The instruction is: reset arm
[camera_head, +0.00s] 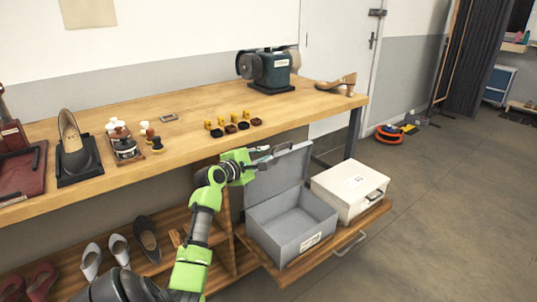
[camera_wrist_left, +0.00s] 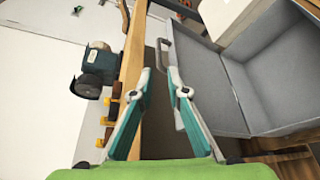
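My left arm reaches in from the lower left of the head view. Its green gripper (camera_head: 266,154) is beside the raised lid of a grey metal box (camera_head: 314,220), just below the workbench edge. In the left wrist view the two teal-and-grey fingers (camera_wrist_left: 160,75) are apart with nothing between them. The lid's handle (camera_wrist_left: 164,50) shows just beyond the fingertips; I cannot tell whether they touch it. The grey box is open and looks empty inside. My right gripper is not in view.
A closed white box (camera_head: 350,186) stands beside the grey one on a pulled-out drawer (camera_head: 285,276). The wooden workbench (camera_head: 200,95) above holds a grinder (camera_head: 270,70), shoes and small items. A shoe rack is at lower left. The floor at right is mostly clear.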

